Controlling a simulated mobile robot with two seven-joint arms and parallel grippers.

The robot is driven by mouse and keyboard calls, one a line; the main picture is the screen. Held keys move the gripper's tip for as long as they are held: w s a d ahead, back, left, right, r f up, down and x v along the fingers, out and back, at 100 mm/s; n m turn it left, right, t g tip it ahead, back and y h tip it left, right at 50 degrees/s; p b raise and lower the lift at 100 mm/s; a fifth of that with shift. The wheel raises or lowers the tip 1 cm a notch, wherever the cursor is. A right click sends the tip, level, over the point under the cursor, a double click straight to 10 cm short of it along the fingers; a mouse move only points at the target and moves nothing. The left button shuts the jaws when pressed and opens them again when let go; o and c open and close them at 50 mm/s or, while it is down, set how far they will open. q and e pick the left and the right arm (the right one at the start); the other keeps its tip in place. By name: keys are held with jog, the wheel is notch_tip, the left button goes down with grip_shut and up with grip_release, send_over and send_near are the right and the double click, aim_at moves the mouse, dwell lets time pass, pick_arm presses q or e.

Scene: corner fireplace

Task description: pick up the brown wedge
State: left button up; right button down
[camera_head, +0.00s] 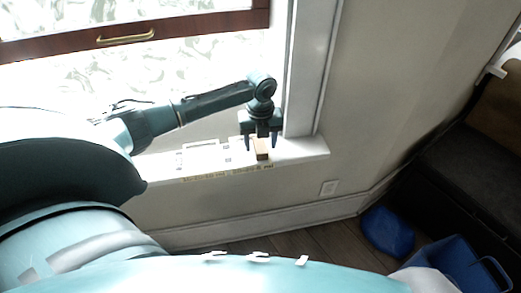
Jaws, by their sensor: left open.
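The brown wedge (261,149) is a small tan-brown block on the white window sill (308,149), close to the sill's right end. My left gripper (262,143) comes in from the left and points down at the wedge. Its fingers are apart, one on each side of the wedge in this view. I cannot tell whether they touch it. My right gripper is not in view.
A window frame post (308,70) rises just right of the gripper. A wooden sash with a brass handle (125,38) is above. A blue object (388,232) and a blue bin (452,262) stand on the floor at lower right, beside a dark ledge (470,170).

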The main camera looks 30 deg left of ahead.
pick_arm(q)
jog(key=shift+f, duration=0.6)
jog(key=c, duration=1.1)
